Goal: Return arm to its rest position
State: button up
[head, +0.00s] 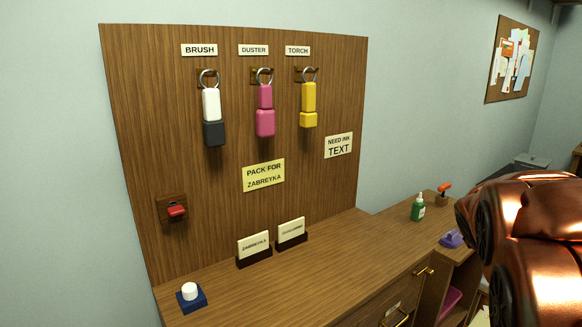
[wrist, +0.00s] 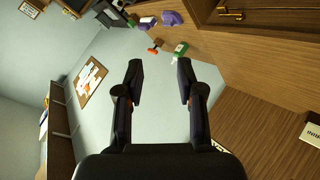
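My arm (head: 525,240), a copper-coloured link, fills the right edge of the head view. My gripper does not show in the head view. In the wrist view my gripper (wrist: 160,82) is open. Its two dark fingers stand apart, with nothing between them but the distant wall. The wrist picture is turned on its side, and the gripper appears clear of the counter and its objects.
A wooden board (head: 220,180) carries a hanging brush (head: 213,115), duster (head: 265,110) and torch (head: 308,105). The counter (head: 330,255) below holds two card holders, a blue-based button (head: 191,297), a green bottle (head: 418,207) and a purple object (head: 451,239). The counter's middle is mostly free.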

jog(key=s+a+f+g+y+p, duration=0.1)
jog(key=s+a+g+y+p, duration=0.6)
jog(key=s+a, duration=2.1)
jog(key=s+g+p, duration=0.2)
jog(key=s+p, duration=0.1)
jog(key=p, duration=0.1)
jog(key=shift+s+f+m+g+y+p, duration=0.15)
jog(key=shift+f+m+g+y+p, duration=0.1)
jog(key=shift+m+g+y+p, duration=0.1)
